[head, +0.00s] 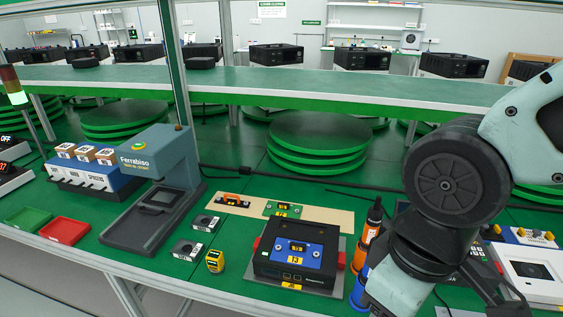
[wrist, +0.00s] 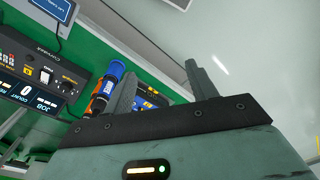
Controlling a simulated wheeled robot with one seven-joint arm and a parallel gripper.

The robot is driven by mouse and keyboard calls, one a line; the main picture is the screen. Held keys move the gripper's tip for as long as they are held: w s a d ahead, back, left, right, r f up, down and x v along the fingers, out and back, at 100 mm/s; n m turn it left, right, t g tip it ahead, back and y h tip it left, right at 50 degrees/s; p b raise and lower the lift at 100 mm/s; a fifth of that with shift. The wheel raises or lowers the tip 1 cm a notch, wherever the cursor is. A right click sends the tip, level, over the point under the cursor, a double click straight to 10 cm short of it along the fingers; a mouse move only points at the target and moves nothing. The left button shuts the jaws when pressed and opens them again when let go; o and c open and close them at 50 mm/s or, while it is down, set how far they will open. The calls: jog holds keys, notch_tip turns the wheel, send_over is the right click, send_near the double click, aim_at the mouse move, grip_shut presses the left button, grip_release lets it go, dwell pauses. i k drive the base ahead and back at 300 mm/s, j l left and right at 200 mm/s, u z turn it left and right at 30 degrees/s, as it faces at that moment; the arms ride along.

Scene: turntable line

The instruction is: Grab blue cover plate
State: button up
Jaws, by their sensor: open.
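The blue cover plate (head: 304,257) lies on top of a black device (head: 270,268) in the head view, with a small dark handle and a yellow label on it. My gripper (wrist: 159,70) is open in the wrist view, its two fingers apart with nothing between them. A blue patch with yellow labels (wrist: 152,100) shows partly behind the left finger; it looks like the plate, but most is hidden. In the head view my arm comes down at the right of the device, and the fingers are not visible there.
Orange and blue screwdrivers (head: 369,240) stand between the device and my arm. A beige board (head: 322,215) with orange and green plates lies behind the device. A grey Ferrabiso press (head: 155,165) and red tray (head: 64,230) stand left. A black counter box (wrist: 38,75) shows in the wrist view.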

aim_at(300, 253)
jog(key=j+z, duration=0.15)
jog(key=z, duration=0.9)
jog(key=k+j+z, duration=0.1)
jog(key=j+z, duration=0.15)
jog(key=k+j+z, duration=0.1)
jog(key=j+z, duration=0.2)
jog(key=j, duration=0.15)
jog(key=k+j+z, duration=0.25)
jog(key=j+z, duration=0.25)
jog(key=k+j+z, duration=0.1)
jog(key=k+j, duration=0.55)
jog(key=j, duration=0.15)
